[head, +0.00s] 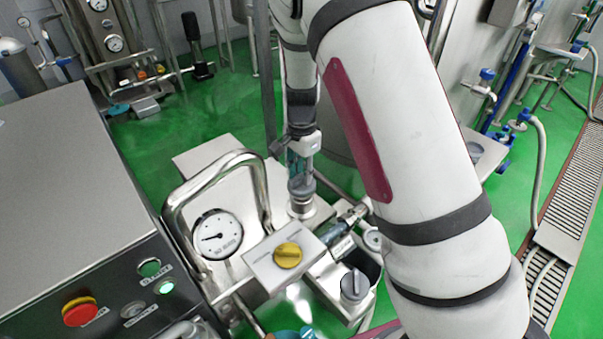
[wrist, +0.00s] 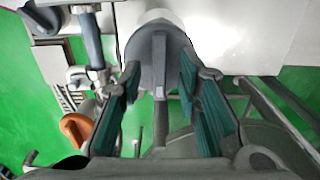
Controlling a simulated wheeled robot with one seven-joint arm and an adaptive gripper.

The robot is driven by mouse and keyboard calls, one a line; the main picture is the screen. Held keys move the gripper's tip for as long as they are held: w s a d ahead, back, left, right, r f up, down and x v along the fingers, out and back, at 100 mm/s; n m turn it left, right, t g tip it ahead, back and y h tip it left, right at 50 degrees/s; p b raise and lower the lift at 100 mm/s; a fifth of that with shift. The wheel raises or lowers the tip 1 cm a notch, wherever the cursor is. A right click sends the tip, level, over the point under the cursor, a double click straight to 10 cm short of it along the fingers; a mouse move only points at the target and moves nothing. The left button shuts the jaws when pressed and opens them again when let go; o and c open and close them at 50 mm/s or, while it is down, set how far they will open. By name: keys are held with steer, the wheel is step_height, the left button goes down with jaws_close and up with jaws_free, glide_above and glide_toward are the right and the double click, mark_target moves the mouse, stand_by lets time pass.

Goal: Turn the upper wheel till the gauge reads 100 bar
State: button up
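The pressure gauge (head: 216,234) has a white dial on the steel block inside a bent pipe guard. Its needle points left; the scale figures are too small to read. A grey wheel (wrist: 160,60) with a raised middle ridge sits between my fingertips in the wrist view. In the head view it is the grey round part (head: 301,188) under my gripper (head: 299,170). My gripper, with teal pads, is open, one finger on each side of the wheel (wrist: 160,85). I cannot tell whether the pads touch it. A second grey knob (head: 354,287) stands lower right.
A yellow knob (head: 287,254) sits on a steel box between the gauge and the lower grey knob. A control box (head: 80,190) with a red stop button (head: 80,311) stands at left. The bent pipe guard (head: 180,205) rises close to my gripper. Green floor lies behind.

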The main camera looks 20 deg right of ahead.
mark_target(301, 177)
step_height(301, 177, up, 11)
steer(key=shift+r, duration=0.2)
stand_by(3.3)
